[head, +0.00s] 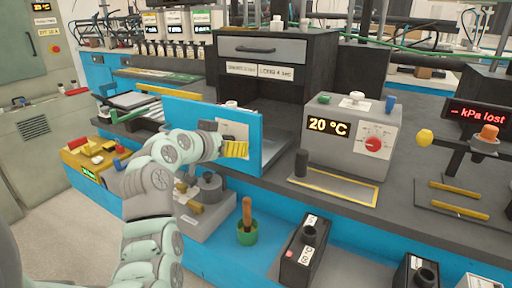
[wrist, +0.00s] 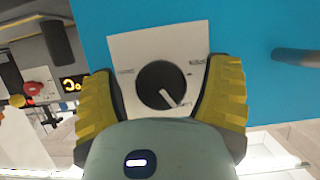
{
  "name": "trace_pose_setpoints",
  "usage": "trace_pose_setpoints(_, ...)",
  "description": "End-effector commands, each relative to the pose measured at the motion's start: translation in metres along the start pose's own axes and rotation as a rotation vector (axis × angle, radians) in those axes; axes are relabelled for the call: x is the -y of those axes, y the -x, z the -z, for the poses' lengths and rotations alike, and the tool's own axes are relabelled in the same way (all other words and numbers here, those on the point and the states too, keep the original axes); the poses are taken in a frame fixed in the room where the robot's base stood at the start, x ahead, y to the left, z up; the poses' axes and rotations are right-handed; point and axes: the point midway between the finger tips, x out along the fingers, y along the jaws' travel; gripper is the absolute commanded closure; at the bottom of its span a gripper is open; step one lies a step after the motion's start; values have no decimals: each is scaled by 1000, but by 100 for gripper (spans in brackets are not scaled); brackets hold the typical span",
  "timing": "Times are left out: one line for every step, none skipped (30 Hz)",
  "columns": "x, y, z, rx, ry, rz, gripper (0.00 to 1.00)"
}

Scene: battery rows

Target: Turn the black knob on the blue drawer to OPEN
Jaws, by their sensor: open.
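The blue drawer (head: 262,150) stands out from the bench in the head view, and its blue front (wrist: 240,30) fills the top of the wrist view. A white plate (wrist: 140,48) on it carries the round black knob (wrist: 152,82). The knob's white pointer line aims at the lower right in the wrist view. Small labels around the knob are too small to read. My gripper (head: 236,149) is at the white plate. Its yellow fingers (wrist: 168,95) are open on either side of the knob, with gaps between. The knob is hidden in the head view.
A grey bar handle (wrist: 297,57) is on the drawer front, right of the plate. Right of the drawer, a grey box reading 20 °C (head: 350,150) stands on the bench. Below are a green cup with an orange handle (head: 247,235) and a black canister (head: 300,255).

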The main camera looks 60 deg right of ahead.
Motion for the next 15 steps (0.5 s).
trace_pose_setpoints(-2, 0, 0, 0, -1, -3, 23)
trace_pose_setpoints(-2, 0, 0, 0, -1, -3, 23)
trace_pose_setpoints(-2, 0, 0, 0, -1, -3, 22)
trace_pose_setpoints(-1, 0, 0, 0, -1, -3, 25)
trace_pose_setpoints(-1, 0, 0, -1, -1, -3, 28)
trace_pose_setpoints(-1, 0, 0, -1, -1, -2, 32)
trace_pose_setpoints(-1, 0, 0, -1, -1, -2, 36)
trace_pose_setpoints(-1, 0, 0, -1, -1, -2, 39)
trace_pose_setpoints(-1, 0, 0, -1, -1, -2, 43)
trace_pose_setpoints(-1, 0, 0, -1, -1, -2, 46)
trace_pose_setpoints(-1, 0, 0, -1, -1, -2, 49)
trace_pose_setpoints(-1, 0, 0, -1, -1, -2, 53)
trace_pose_setpoints(-1, 0, 1, -1, -1, -1, 56)
trace_pose_setpoints(-1, 0, 0, -1, -1, -1, 59)
trace_pose_setpoints(-1, 0, 0, -1, -1, -1, 63)
